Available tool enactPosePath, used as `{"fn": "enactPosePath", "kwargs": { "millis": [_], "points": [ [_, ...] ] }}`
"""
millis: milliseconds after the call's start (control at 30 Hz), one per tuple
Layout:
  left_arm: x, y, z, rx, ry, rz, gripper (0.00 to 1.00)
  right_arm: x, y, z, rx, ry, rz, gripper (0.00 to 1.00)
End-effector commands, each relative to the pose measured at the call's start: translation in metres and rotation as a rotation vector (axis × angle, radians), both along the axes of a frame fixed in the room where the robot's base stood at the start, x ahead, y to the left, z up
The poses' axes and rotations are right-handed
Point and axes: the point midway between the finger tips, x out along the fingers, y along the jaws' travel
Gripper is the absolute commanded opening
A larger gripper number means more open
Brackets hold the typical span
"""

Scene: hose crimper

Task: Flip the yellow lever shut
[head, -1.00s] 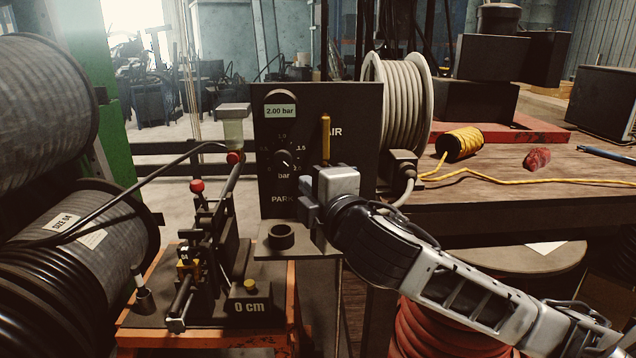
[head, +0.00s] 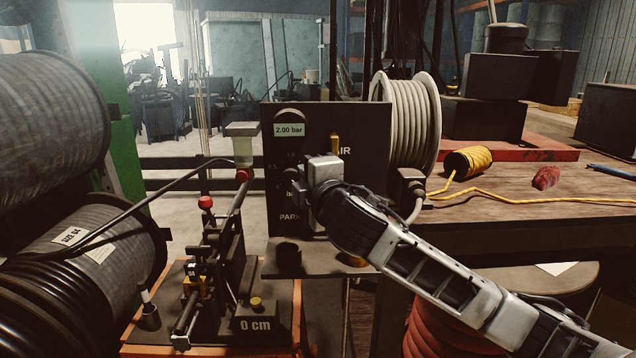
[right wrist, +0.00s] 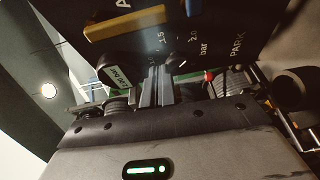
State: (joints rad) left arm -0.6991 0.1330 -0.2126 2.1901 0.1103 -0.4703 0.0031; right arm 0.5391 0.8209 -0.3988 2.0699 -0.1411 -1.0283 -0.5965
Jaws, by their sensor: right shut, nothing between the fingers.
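The yellow lever (head: 334,143) stands upright on the dark air panel (head: 352,120), beside the letters "AIR"; my right gripper hides its lower part in the head view. In the right wrist view the lever (right wrist: 125,22) is a yellow bar across the top. My right gripper (head: 293,193) is shut and empty in front of the panel, left of the lever and over the "bar" dial, which it mostly hides. Its closed fingers (right wrist: 155,86) show in the right wrist view, apart from the lever; whether they touch the panel I cannot tell. My left gripper is out of view.
A small display (head: 289,130) on the panel reads 2.00 bar. A crimping machine (head: 222,260) with red-knobbed handles stands left of the panel. Hose reels (head: 90,245) fill the left side. A wooden table (head: 520,210) at right holds a white hose reel and yellow cord.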

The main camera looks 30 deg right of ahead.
Motion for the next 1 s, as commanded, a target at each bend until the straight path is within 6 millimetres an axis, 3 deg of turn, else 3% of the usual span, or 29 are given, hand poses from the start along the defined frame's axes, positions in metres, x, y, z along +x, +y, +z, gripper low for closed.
{"fn": "enactPosePath", "kwargs": {
  "millis": [67, 200, 400, 1000],
  "points": [
    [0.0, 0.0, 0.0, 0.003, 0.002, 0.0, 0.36, 0.016, -0.003, 0.002, 0.001, 0.0, -0.001, 0.0],
    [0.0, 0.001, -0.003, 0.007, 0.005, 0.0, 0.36, -0.001, -0.024, -0.001, -0.007, 0.002, -0.002, 0.0],
    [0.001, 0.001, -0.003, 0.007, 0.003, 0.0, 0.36, -0.008, -0.036, -0.001, -0.002, 0.001, 0.0, 0.0],
    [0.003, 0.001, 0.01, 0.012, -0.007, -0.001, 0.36, -0.011, -0.04, 0.002, -0.031, 0.02, -0.002, 0.0]
  ]
}}
